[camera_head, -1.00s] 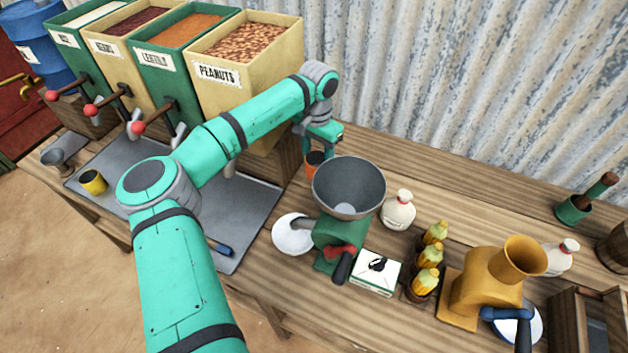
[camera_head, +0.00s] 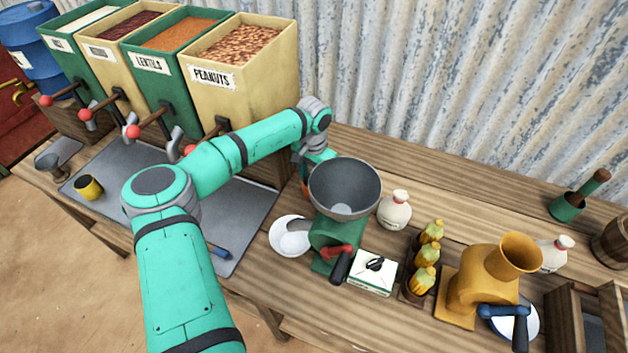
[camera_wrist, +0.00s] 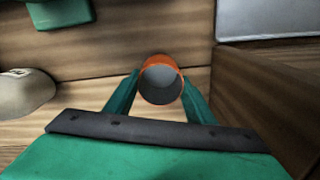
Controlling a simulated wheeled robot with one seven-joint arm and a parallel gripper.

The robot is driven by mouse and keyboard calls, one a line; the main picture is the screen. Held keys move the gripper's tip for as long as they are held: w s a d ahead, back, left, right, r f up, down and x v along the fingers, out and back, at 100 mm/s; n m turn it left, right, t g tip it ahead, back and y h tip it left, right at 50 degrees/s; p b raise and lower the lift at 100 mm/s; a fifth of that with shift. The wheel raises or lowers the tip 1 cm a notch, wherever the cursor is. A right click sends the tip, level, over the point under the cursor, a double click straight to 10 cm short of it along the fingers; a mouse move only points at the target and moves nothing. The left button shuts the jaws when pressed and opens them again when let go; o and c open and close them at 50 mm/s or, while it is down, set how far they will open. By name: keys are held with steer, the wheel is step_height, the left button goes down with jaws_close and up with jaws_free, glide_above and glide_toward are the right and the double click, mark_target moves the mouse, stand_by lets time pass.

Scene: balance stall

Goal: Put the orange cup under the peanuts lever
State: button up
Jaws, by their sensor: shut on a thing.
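The orange cup (camera_wrist: 161,84) is between the two fingers of my gripper (camera_wrist: 161,92) in the wrist view, its open mouth facing the camera. My gripper is shut on it. In the head view only a sliver of the cup (camera_head: 303,174) shows, left of the green grinder's bowl, which hides part of my gripper. The peanuts bin (camera_head: 262,95) is the rightmost of the dispensers. Its lever (camera_head: 189,150) shows a red knob, partly hidden behind my arm. The grey metal tray (camera_head: 252,207) lies below the levers, and my arm crosses over it.
The green grinder (camera_head: 338,237) stands close to my gripper, with a white plate (camera_head: 291,243) beside it. A yellow cup (camera_head: 89,187) sits at the tray's left end. White bottle (camera_head: 394,210), box (camera_head: 372,272) and yellow grinder (camera_head: 478,285) stand farther right.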

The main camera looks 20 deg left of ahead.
steer(key=shift+f, duration=0.15)
steer(key=o, duration=1)
steer(key=shift+o, duration=0.2)
